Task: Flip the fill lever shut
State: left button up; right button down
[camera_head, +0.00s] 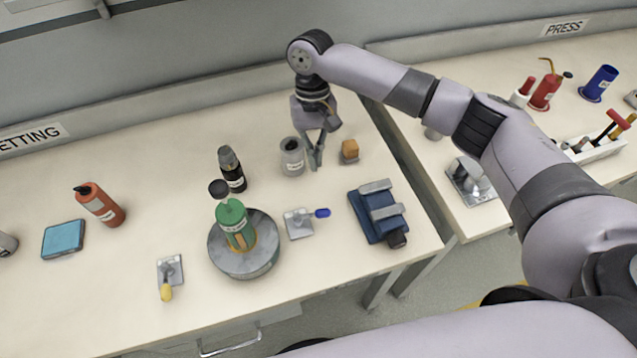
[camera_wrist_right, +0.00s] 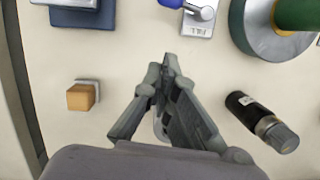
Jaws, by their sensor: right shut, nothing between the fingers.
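The fill lever (camera_head: 300,222) is a small grey plate with a blue handle (camera_head: 322,213) pointing right. It stands on the table between the round grey turntable and the blue vise. In the right wrist view, the plate marked FILL (camera_wrist_right: 198,22) is at the top, with its blue handle partly cut off by the frame edge. My right gripper (camera_head: 315,167) is shut and empty beside the grey cup, behind the lever and apart from it. It also shows in the wrist view (camera_wrist_right: 163,68), below the plate. My left gripper is not in view.
A green bottle (camera_head: 232,217) stands on the turntable (camera_head: 243,262). A black bottle (camera_head: 232,170), a grey cup (camera_head: 291,157), an orange block (camera_head: 349,149) and a blue vise (camera_head: 372,220) are nearby. A yellow-handled lever (camera_head: 170,268) is at the front left. Bare table lies between cup and fill lever.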

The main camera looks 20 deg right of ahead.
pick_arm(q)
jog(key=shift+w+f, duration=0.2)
pick_arm(e)
jog(key=shift+w+d+r+m, duration=0.4)
jog(key=shift+w+d+r, duration=0.3)
jog(key=shift+w, duration=0.1)
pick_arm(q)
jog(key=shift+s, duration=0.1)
pick_arm(e)
jog(key=shift+f, duration=0.1)
jog(key=p+x, duration=0.1)
jog(key=x, duration=0.7)
jog(key=shift+s+f, duration=0.25)
jog(key=shift+f, duration=0.1)
jog(key=s+p, duration=0.2)
jog(key=shift+s+a+f, duration=0.1)
jog(key=shift+s+a, duration=0.1)
jog(key=shift+s, duration=0.1)
jog(key=shift+s+p, duration=0.3)
jog(key=shift+s, duration=0.35)
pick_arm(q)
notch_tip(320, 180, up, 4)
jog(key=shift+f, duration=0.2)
pick_arm(e)
jog(key=shift+a, duration=0.1)
